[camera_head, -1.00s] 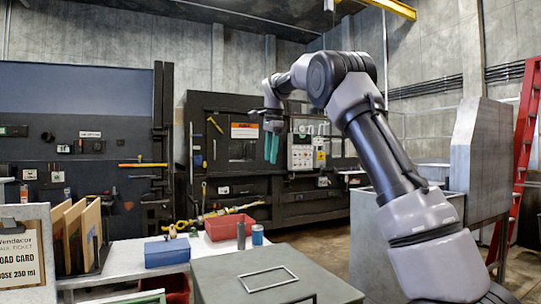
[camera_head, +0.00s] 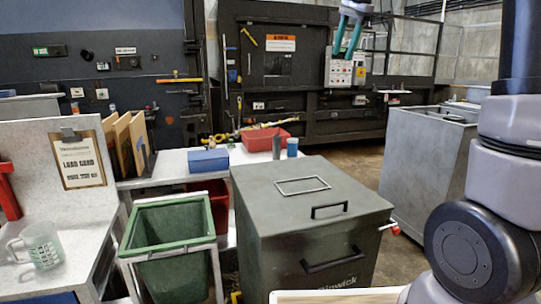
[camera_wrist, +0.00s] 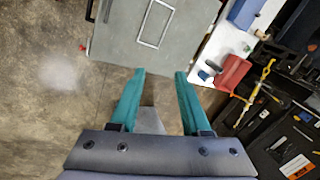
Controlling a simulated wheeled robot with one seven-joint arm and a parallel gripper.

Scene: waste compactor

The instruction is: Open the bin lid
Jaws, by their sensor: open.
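The grey-green bin (camera_head: 310,245) stands right of centre in the head view, with its flat lid (camera_head: 260,195) shut. The lid carries a pale rectangular frame and a black lid handle (camera_head: 329,210) near its front edge. A second black handle (camera_head: 333,260) is on the bin's front face. My gripper (camera_head: 347,52) shows at the top of the head view, its teal fingers pointing down, apart from the bin. In the wrist view my gripper (camera_wrist: 160,73) is open and empty. The lid (camera_wrist: 115,45) lies beyond the fingertips there.
An open green bin (camera_head: 172,228) stands left of the lidded bin. A white table behind holds a blue box (camera_head: 208,161) and a red tray (camera_head: 266,139). A large grey container (camera_head: 425,160) stands to the right. A measuring cup (camera_head: 41,246) sits on the left counter.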

